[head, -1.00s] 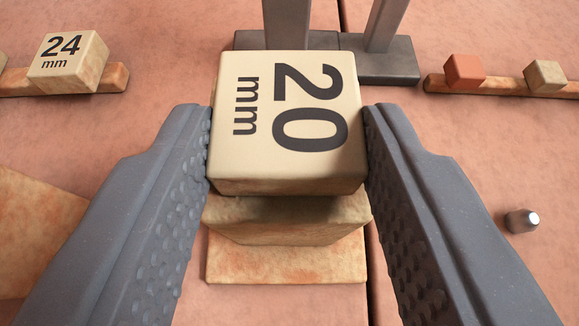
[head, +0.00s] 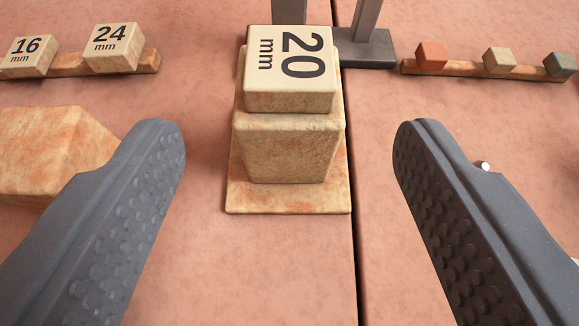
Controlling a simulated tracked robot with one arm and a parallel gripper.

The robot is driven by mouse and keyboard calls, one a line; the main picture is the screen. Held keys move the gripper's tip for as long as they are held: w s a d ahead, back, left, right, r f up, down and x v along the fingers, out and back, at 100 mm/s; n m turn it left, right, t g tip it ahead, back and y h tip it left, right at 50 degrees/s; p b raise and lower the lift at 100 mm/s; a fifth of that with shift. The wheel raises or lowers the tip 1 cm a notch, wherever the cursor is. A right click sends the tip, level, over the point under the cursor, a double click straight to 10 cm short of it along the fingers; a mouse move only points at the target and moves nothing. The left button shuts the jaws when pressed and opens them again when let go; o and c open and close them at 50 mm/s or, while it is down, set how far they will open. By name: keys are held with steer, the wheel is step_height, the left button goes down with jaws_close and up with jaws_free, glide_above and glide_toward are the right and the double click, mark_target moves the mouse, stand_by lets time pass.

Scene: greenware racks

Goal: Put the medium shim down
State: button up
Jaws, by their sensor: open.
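The medium shim (head: 288,70), a cream block marked "20 mm", rests on top of a tan stone pedestal (head: 288,150) with a wider flat base. Its label reads sideways. My gripper (head: 290,150) is open and empty. Its two dark, studded fingers stand wide apart, nearer to me than the shim, one to each side and touching neither shim nor pedestal. The far side of the pedestal top is hidden behind the shim.
At the left, a wooden rail (head: 150,62) holds blocks marked 16 mm (head: 27,57) and 24 mm (head: 112,47). A tan block (head: 55,140) lies at the left. A right rail (head: 450,70) bears small coloured cubes. Grey metal posts (head: 366,20) stand behind the pedestal.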

steer(key=shift+p+v, duration=0.35)
steer(key=shift+v, duration=2.35)
steer(key=w+a+r, duration=0.3)
steer(key=a+r, duration=0.8)
steer(key=r, duration=0.1)
steer(key=w+a+r, duration=0.3)
steer(key=a+r, duration=0.8)
steer(key=r, duration=0.1)
steer(key=s+a+r+t, duration=0.1)
steer(key=s+a+r, duration=0.1)
steer(key=a+r, duration=0.3)
steer(key=s+a+r+t, duration=0.1)
steer(key=s+a+r, duration=0.2)
steer(key=a+r, duration=0.2)
steer(key=s+a+r+m+t, duration=0.1)
steer(key=s+a+r, duration=0.2)
steer(key=r, duration=0.6)
steer(key=a, duration=0.2)
steer(key=shift+s+a+h, duration=0.15)
steer(key=shift+a+h, duration=0.25)
step_height(320, 180, up, 8)
steer(key=p, duration=0.7)
steer(key=shift+f, duration=0.2)
